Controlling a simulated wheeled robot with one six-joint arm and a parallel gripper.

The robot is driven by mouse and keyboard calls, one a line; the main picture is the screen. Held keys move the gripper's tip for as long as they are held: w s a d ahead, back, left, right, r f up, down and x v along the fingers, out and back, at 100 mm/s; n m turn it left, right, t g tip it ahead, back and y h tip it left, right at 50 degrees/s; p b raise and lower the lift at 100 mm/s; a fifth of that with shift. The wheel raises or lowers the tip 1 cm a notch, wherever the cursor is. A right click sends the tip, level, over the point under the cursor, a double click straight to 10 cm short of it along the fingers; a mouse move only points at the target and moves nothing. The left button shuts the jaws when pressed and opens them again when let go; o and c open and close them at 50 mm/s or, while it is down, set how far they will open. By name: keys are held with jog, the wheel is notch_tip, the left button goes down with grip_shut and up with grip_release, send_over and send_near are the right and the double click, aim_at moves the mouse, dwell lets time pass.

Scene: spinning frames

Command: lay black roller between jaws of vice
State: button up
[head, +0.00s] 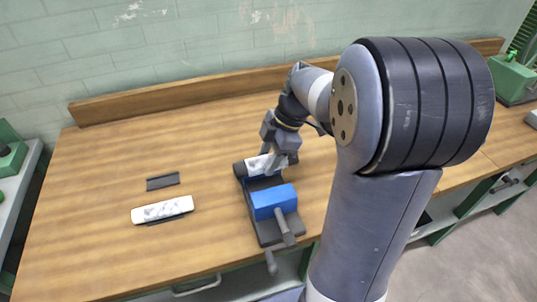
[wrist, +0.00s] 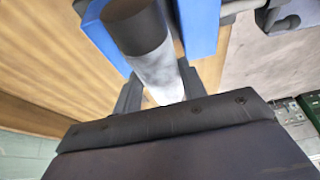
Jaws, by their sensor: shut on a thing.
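My gripper (head: 277,156) is shut on a roller (head: 257,165) at the back end of the vice. The roller has a dark end and a whitish, mottled body. In the wrist view the roller (wrist: 158,66) lies between my two fingers, its dark end toward the camera. The vice (head: 272,232) has a dark base, blue jaws and a grey screw handle at its front. The front blue jaw (head: 273,200) is plain to see; the back jaw is partly hidden by roller and gripper. In the wrist view blue jaw parts (wrist: 200,25) flank the roller. I cannot tell whether it touches them.
A white mottled roller (head: 162,209) lies on a dark holder at the left of the wooden table (head: 110,165). An empty dark holder (head: 163,181) lies behind it. A wooden ledge (head: 190,94) runs along the back. The table between holders and vice is clear.

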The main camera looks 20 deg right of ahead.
jog(key=shift+f+b, duration=1.75)
jog(key=shift+f, duration=0.5)
jog(key=shift+s+f+b, duration=0.45)
jog(key=shift+f+b, duration=0.2)
jog(key=shift+f, duration=0.15)
jog(key=o, duration=1.1)
jog(key=shift+w+d+r, duration=0.1)
jog(key=shift+d+r, duration=0.1)
jog(key=shift+r, duration=0.25)
jog(key=shift+o, duration=0.3)
jog(key=v, duration=1.1)
jog(key=shift+a+r, duration=0.15)
jog(key=shift+r, duration=0.35)
jog(key=shift+f, duration=0.1)
jog(key=x, duration=1)
jog(key=shift+w, duration=0.3)
